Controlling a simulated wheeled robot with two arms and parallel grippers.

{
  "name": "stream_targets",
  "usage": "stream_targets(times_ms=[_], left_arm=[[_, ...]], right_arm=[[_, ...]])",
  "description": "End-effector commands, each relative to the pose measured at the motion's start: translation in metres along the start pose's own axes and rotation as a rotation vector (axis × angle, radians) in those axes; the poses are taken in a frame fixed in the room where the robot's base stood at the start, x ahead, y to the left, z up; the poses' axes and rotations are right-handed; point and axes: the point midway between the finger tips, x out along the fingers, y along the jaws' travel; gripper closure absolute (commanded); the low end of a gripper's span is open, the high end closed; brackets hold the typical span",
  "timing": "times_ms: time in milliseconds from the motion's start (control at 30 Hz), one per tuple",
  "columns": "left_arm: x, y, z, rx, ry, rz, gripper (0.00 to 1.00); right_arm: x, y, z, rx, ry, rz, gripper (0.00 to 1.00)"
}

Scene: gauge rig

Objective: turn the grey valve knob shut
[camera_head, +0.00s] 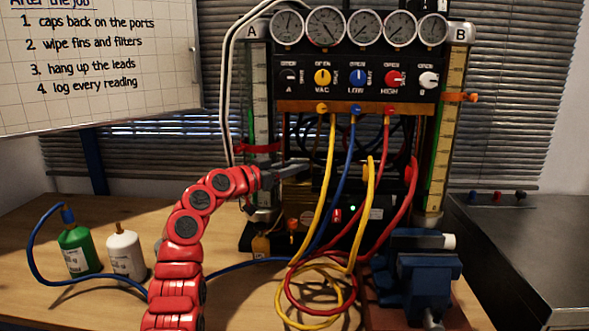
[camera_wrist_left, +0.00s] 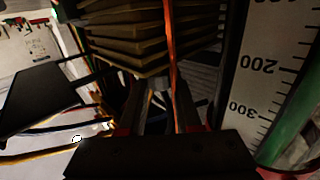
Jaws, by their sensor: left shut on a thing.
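My left gripper (camera_head: 297,168) reaches in from the left on its red arm, at the lower left of the gauge rig, just right of the glass column marked A. In the left wrist view its two dark fingers (camera_wrist_left: 158,105) are closed on a small grey piece (camera_wrist_left: 152,84), which I take to be the grey valve knob. The fingers and shadow hide most of it, so its turned position cannot be read. In the head view the knob is hidden in the dark gap behind the gripper. My right gripper is not in view.
Dark fins (camera_wrist_left: 150,40) and a scale (camera_wrist_left: 262,75) stand close to the fingers. Yellow, blue and red hoses (camera_head: 331,150) hang right of the gripper. A blue vise (camera_head: 421,275) stands front right. Green (camera_head: 76,250) and white (camera_head: 125,253) bottles stand left.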

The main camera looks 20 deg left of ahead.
Motion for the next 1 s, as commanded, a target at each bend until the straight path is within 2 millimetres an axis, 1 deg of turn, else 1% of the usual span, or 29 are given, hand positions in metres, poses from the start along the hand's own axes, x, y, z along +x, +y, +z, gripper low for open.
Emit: stream_targets(times_ms=[133, 167, 200, 300, 600, 733, 867, 1000], left_arm=[[0.000, 0.000, 0.001, -0.001, -0.002, 0.001, 1.00], [0.000, 0.000, 0.001, -0.001, -0.002, 0.001, 0.63], [0.000, 0.000, 0.001, -0.001, -0.001, 0.001, 0.55], [0.000, 0.000, 0.000, -0.001, -0.001, 0.000, 0.38], [-0.001, 0.000, 0.000, 0.000, 0.000, 0.000, 0.38], [-0.009, -0.001, -0.001, 0.000, 0.002, -0.002, 0.38], [-0.030, -0.001, -0.001, 0.003, 0.001, -0.003, 0.38], [-0.068, -0.002, -0.001, 0.003, 0.002, -0.007, 0.38]], right_arm=[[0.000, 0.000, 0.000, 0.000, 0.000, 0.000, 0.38], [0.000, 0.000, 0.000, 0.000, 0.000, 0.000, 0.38], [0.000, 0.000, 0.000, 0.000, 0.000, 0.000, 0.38], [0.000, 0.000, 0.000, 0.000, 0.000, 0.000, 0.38], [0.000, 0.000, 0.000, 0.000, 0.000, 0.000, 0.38], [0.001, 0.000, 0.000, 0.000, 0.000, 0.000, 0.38], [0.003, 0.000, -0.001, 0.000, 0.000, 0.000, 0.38], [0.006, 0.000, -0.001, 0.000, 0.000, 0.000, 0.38]])
